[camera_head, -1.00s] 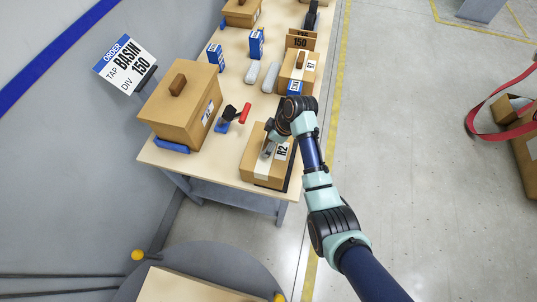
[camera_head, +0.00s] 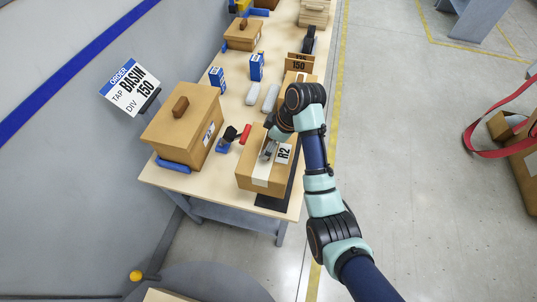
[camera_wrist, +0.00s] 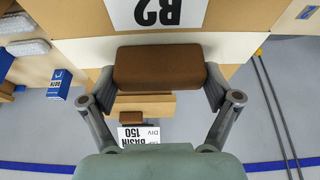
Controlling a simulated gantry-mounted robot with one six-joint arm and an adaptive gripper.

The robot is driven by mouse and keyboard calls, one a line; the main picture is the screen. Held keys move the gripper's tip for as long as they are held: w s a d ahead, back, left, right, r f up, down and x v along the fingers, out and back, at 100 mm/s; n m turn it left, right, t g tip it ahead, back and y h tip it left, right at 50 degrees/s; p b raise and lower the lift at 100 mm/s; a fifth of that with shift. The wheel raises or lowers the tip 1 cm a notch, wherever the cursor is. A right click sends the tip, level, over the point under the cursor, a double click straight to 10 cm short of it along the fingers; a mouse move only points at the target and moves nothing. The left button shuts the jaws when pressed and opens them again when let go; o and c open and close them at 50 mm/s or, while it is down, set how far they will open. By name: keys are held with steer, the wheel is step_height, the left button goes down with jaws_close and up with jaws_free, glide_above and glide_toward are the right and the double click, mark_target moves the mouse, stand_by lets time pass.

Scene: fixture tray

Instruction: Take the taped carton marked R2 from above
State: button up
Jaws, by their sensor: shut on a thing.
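The taped carton marked R2 (camera_head: 251,160) is at the near right end of the table, with a pale tape strip and a white R2 label on top. My gripper (camera_head: 268,150) reaches it from above. In the wrist view my gripper (camera_wrist: 159,78) is shut on the brown handle block (camera_wrist: 158,62) of the carton, one finger at each end. The R2 label (camera_wrist: 157,10) shows upside down there. The carton appears raised off a dark mat (camera_head: 274,203), whose near part now shows below it. My arm hides part of the carton's right side.
A larger handled carton (camera_head: 178,130) stands to the left on blue supports. A red-handled tool (camera_head: 244,134) is close to the R2 carton's left edge. Blue boxes (camera_head: 256,67), grey packs (camera_head: 271,97) and another carton stand farther back.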

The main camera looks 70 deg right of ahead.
step_height(320, 180, up, 7)
steer(key=p, duration=0.3)
steer(key=shift+p, duration=0.35)
steer(key=shift+r+p, duration=0.45)
steer(key=shift+p, duration=0.05)
